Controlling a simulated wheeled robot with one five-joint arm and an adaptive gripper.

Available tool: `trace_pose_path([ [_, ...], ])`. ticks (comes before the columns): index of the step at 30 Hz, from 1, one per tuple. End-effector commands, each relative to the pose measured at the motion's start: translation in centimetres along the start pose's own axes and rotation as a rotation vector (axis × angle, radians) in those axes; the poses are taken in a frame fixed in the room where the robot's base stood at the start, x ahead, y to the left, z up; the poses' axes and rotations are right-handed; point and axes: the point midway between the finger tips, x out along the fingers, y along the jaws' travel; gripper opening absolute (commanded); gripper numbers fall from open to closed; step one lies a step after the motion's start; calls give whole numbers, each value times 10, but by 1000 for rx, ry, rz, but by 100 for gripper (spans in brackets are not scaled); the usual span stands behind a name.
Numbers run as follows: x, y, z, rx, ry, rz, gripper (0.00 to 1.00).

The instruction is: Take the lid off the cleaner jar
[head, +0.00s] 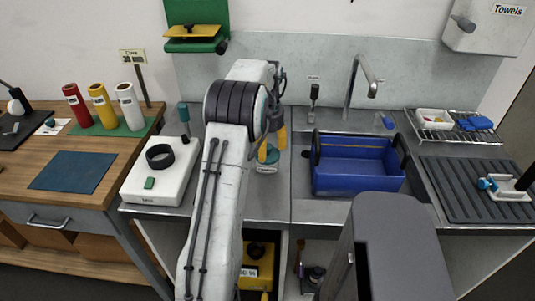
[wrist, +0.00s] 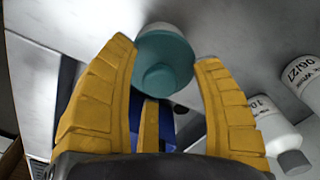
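The cleaner jar (head: 267,169) is a small white jar with a label and a teal lid (head: 272,158). It stands on the grey counter left of the sink, partly hidden by my arm and fingers. My gripper (head: 272,147) is above it, yellow fingers pointing down. In the wrist view the round teal lid (wrist: 178,56), with a raised centre, lies between and just beyond the spread fingertips of my gripper (wrist: 166,52). The fingers are open around the lid's sides; I cannot tell whether any finger touches it.
A blue basin (head: 358,178) sits in the sink to the right, below the tap (head: 361,75). A white scale (head: 165,185) with a black ring is left of my arm. White labelled bottles (wrist: 274,122) show at the right of the wrist view.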

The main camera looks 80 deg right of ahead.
Motion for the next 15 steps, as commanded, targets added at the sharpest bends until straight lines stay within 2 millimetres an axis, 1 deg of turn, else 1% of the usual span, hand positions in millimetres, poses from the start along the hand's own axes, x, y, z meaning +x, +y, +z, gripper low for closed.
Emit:
trace_pose_path([
  [1, 0, 0, 0, 0, 0, 0, 55],
  [2, 0, 0, 0, 0, 0, 0, 52],
  [15, 0, 0, 0, 0, 0, 0, 13],
])
